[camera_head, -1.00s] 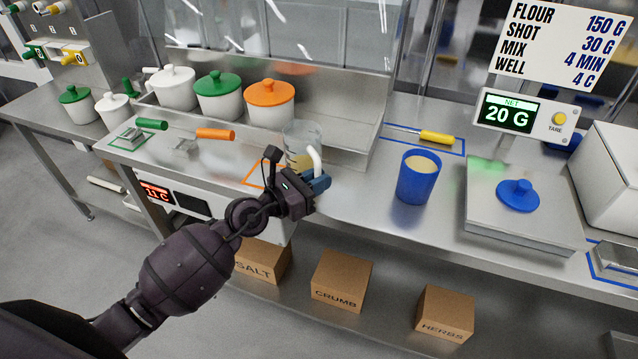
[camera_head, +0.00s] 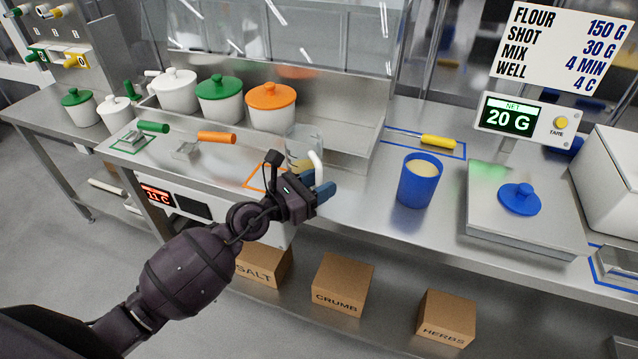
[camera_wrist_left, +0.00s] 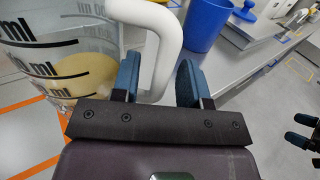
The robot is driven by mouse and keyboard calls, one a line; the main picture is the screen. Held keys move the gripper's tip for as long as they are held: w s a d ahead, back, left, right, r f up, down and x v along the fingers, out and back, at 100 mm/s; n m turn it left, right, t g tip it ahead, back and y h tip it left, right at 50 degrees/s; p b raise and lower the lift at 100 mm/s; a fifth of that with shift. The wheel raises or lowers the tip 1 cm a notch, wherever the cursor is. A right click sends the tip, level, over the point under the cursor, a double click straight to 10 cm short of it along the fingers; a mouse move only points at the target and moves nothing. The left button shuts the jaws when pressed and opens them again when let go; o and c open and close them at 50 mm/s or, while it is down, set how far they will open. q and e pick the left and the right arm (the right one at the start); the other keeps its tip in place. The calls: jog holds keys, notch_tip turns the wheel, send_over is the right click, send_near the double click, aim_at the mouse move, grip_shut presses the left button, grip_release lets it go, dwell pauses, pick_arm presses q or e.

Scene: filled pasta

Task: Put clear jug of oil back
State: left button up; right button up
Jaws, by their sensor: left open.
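The clear jug (camera_head: 303,146) stands upright on the counter, with dark measuring marks and yellowish oil low inside. In the left wrist view the jug (camera_wrist_left: 60,50) fills the upper left, and its white handle (camera_wrist_left: 168,45) reaches down between my fingers. My left gripper (camera_head: 323,190) is open at the handle; in the left wrist view its blue fingers (camera_wrist_left: 158,84) stand apart on either side, with a gap on the right. An orange outline (camera_head: 262,180) lies beside the jug; I cannot tell if the base is inside it. My right gripper (camera_wrist_left: 302,130) shows at the left wrist view's right edge.
A blue cup (camera_head: 419,182) stands right of the jug, and a scale (camera_head: 520,228) with a blue lid (camera_head: 519,199) is further right. An orange-lidded pot (camera_head: 271,108) stands behind left. An orange-handled tool (camera_head: 216,137) lies left. Counter between jug and cup is clear.

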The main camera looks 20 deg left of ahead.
pick_arm(q)
jog(key=shift+b+v, duration=1.25)
jog(key=shift+v, duration=4.75)
jog(key=s+a+f+m+g+y, duration=0.1)
jog(key=s+f+m+y, duration=0.4)
jog(key=f+m, duration=0.6)
jog(key=s+a+f+m+g+y, duration=0.2)
jog(key=s+f+m+y, duration=0.3)
jog(key=s+f+m, duration=0.5)
notch_tip(320, 180, down, 2)
jog(key=m, duration=0.8)
jog(key=shift+s+a+m+g+y, duration=0.3)
jog(key=shift+s+a+m+y, duration=0.05)
jog(key=shift+m+y, duration=0.05)
